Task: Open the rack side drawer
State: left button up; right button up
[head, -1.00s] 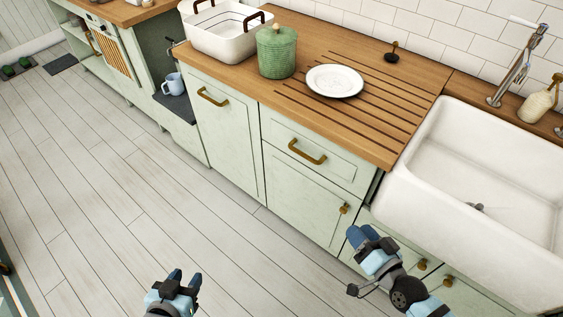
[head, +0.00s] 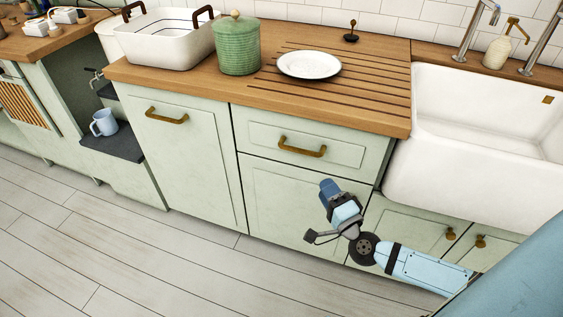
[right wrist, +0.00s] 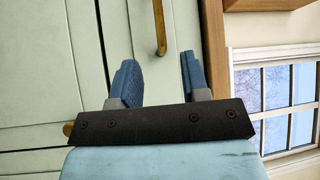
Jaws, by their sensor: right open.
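The drawer under the grooved drying-rack part of the counter has a pale green front (head: 347,156) and a brass bar handle (head: 302,147). It is shut, flush with the cabinet. My right gripper (head: 328,190) is open and empty, in front of the cabinet door below the drawer, lower and slightly right of the handle in the head view. In the right wrist view the handle (right wrist: 160,28) appears upright beyond the gap between the two blue fingers (right wrist: 158,72), apart from them. My left gripper is not in view.
The wooden counter (head: 350,102) above holds a white plate (head: 309,65), a green lidded jar (head: 237,45) and a white basin (head: 170,38). A white sink (head: 480,150) juts out at the right. A door with a brass handle (head: 166,116) stands left. Floor in front is clear.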

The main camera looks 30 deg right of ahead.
aim_at(302, 151)
jog(key=w, duration=0.4)
jog(key=w+r+b, duration=0.1)
jog(key=w, duration=0.4)
jog(key=w+d, duration=0.1)
jog(key=w, duration=0.4)
jog(key=shift+r, duration=0.35)
grip_shut()
